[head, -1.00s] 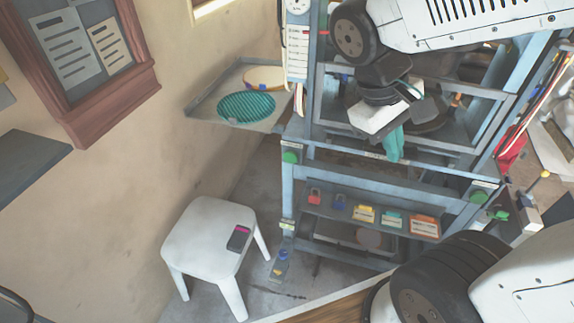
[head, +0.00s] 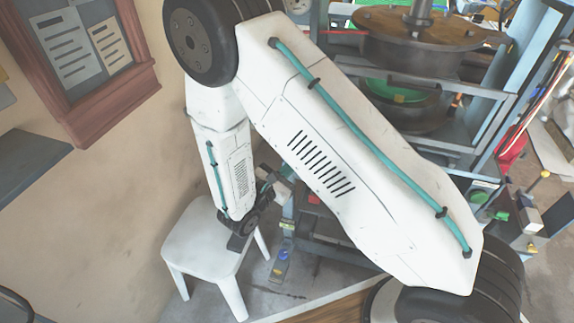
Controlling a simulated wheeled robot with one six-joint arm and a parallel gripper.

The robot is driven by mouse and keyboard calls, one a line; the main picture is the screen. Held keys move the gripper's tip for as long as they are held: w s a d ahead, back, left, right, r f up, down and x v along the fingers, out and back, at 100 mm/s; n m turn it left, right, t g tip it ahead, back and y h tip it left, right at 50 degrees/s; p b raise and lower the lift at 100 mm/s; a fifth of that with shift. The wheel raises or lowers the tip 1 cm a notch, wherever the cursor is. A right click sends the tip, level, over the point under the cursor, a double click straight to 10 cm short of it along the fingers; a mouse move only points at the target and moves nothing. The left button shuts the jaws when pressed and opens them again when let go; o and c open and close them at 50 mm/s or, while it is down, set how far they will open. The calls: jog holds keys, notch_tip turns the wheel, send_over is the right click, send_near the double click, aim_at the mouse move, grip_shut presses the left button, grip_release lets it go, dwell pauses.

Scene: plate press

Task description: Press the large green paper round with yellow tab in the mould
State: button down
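The large green paper round (head: 395,90) shows as a green disc with a small yellow tab (head: 399,99) on its front edge. It lies in the lower mould (head: 405,112) of the press. The heavy round upper die (head: 415,45) hangs above it on a vertical shaft, and a gap shows between them. My gripper (head: 278,182) is left of and below the mould, over the space between the white stool and the press frame.
A lever with a yellow knob (head: 545,174) and green buttons are at the press's right. My arm hides the left side tray.

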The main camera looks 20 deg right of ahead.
jog(key=a+f+n+t+y, duration=0.4)
jog(key=a+f+n, duration=0.1)
jog(key=f, duration=0.5)
jog(key=shift+s+a+f+n+t, duration=0.2)
jog(key=shift+a+n+t, duration=0.1)
jog(key=shift+n, duration=0.2)
jog(key=shift+d, duration=0.1)
jog(key=x, duration=1.4)
